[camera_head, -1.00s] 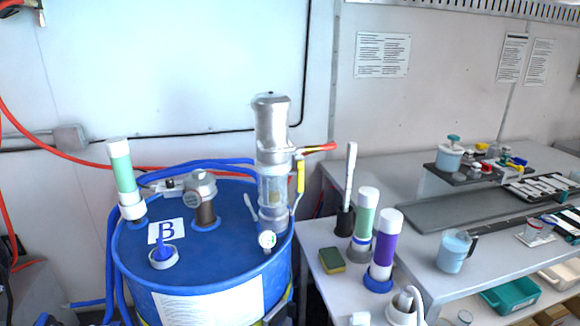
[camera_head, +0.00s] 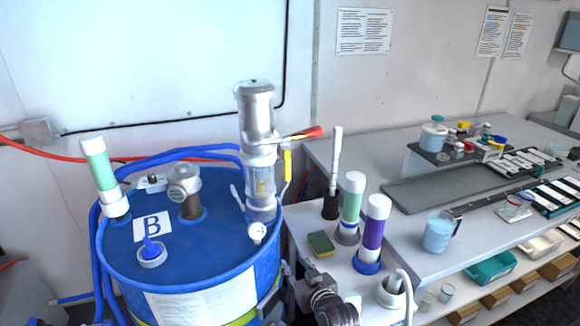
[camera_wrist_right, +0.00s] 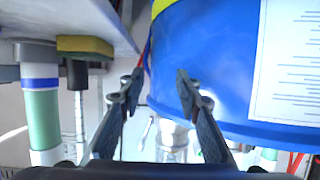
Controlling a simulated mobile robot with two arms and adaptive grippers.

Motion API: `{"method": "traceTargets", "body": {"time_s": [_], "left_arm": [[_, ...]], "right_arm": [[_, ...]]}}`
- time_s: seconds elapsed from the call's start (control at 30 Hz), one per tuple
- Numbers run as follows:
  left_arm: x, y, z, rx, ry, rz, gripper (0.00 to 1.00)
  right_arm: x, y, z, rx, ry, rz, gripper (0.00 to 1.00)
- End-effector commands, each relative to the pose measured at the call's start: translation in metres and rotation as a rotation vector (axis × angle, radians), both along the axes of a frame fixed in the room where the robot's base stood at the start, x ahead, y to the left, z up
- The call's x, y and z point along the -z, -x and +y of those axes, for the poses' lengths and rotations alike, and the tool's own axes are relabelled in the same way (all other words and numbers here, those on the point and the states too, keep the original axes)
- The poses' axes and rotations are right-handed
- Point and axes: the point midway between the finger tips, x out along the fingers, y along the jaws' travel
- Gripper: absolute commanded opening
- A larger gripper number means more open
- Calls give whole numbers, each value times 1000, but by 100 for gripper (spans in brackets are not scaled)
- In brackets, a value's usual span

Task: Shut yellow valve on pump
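The pump (camera_head: 260,150) is a grey metal cylinder with a clear lower section, standing upright on the blue drum (camera_head: 222,215). The yellow valve handle (camera_head: 287,165) hangs nearly vertical on the pump's right side. A red-tipped lever (camera_head: 305,133) sticks out to the right above it. My right gripper (camera_head: 305,279) is low beside the drum's right side, below and apart from the yellow handle. In the right wrist view its fingers (camera_wrist_right: 160,82) are spread with nothing between them. The drum and the pump's clear part (camera_wrist_right: 172,142) show upside down beyond them. My left gripper is out of view.
Right of the drum, a white table holds a sponge (camera_head: 321,244), a green tube (camera_head: 352,205), a purple tube (camera_head: 374,230) and a black holder (camera_head: 331,207) with a white stick. Blue hoses (camera_head: 190,151) loop behind the drum. Open air lies above the gripper.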

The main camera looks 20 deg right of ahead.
Motion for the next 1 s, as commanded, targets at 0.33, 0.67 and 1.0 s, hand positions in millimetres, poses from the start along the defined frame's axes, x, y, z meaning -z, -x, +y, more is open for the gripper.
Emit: {"method": "traceTargets", "body": {"time_s": [0.33,0.67,1.0], "left_arm": [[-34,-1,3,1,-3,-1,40],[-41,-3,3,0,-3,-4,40],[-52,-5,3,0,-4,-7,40]], "right_arm": [[-222,-34,-20,32,-18,-306,31],[-252,-49,-23,36,-17,-351,31],[-251,-93,-21,36,-17,-350,31]]}}
